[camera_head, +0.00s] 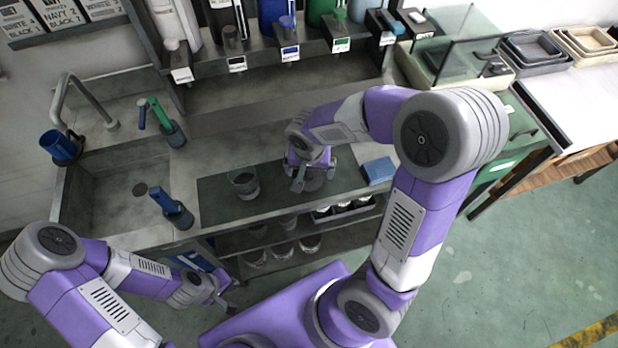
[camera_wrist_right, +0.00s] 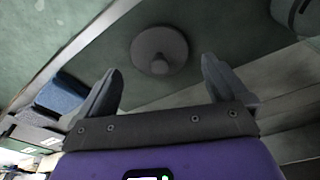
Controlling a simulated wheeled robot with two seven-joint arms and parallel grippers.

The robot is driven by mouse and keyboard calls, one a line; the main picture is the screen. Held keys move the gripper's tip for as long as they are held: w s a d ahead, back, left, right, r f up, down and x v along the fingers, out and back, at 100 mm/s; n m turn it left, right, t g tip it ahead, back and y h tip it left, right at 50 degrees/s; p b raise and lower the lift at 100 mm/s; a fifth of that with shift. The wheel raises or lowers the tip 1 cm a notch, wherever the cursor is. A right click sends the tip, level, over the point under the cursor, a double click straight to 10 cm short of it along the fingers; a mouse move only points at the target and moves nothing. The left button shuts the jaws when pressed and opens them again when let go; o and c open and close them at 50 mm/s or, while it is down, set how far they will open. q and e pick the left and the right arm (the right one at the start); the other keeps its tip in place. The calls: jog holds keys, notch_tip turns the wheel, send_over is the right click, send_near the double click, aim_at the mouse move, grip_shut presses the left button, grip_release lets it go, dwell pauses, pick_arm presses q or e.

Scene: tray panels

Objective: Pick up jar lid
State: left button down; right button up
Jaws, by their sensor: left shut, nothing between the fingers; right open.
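The jar lid (camera_head: 314,184) is a round grey disc with a small knob, lying flat on the dark green mat (camera_head: 218,207) on the counter. In the right wrist view the lid (camera_wrist_right: 160,44) lies just beyond and between the fingertips, knob facing me. My right gripper (camera_head: 313,176) is open above the lid, one finger to each side; in the right wrist view the gripper (camera_wrist_right: 160,70) holds nothing. In the head view it partly covers the lid. My left gripper (camera_head: 228,294) is shut and empty, low in front of the counter.
A folded blue cloth (camera_head: 378,171) lies to the right. A sink (camera_head: 128,190) is at the left. Dispensers (camera_head: 289,33) stand along the back. Shelves with glasses (camera_head: 283,249) are under the counter.

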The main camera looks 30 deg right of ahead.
aim_at(310, 174)
jog(key=shift+w+d+f, duration=0.1)
jog(key=shift+w+f, duration=0.05)
jog(key=shift+f, duration=1.4)
jog(key=shift+r, duration=0.1)
jog(key=c, duration=0.9)
